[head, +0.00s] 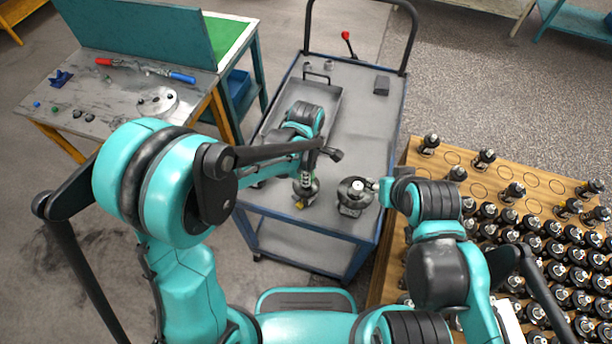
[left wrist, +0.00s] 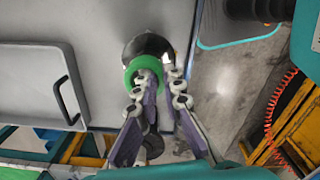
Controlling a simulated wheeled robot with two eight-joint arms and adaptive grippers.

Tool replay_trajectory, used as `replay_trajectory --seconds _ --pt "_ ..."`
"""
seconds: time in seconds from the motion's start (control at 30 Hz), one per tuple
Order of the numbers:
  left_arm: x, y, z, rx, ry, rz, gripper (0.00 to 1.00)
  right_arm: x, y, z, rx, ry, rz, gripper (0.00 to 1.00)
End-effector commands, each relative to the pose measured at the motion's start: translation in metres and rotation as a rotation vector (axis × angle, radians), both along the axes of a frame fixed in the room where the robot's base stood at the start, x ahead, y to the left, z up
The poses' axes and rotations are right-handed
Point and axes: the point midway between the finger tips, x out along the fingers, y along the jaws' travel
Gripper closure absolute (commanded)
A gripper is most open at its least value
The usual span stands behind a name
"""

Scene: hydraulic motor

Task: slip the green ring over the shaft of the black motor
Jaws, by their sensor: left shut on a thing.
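The green ring (left wrist: 144,72) shows in the left wrist view at the tips of my left gripper (left wrist: 162,82). One finger reaches inside the ring and the other is outside, so the gripper is shut on its wall. A black motor (left wrist: 150,46) lies behind the ring in that view; the ring overlaps it, and I cannot tell whether the shaft is inside. In the head view my left gripper (head: 305,172) is over the black motor (head: 306,190) on the cart. My right gripper (head: 385,190) is beside a second motor; its jaws are unclear.
The second motor (head: 355,197) stands to the right on the grey cart (head: 368,120). A tray (head: 318,92) lies on the cart's left side. A wooden table (head: 440,170) with many motors stands at right. A workbench (head: 95,105) with tools stands at left.

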Motion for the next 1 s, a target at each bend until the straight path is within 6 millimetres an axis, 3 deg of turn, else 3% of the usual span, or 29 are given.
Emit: replay_trajectory --seconds 1.0 --pt "-0.002 0.0 -0.031 0.0 0.005 0.0 1.0 0.0 0.0 -0.026 0.0 0.0 0.0 0.6"
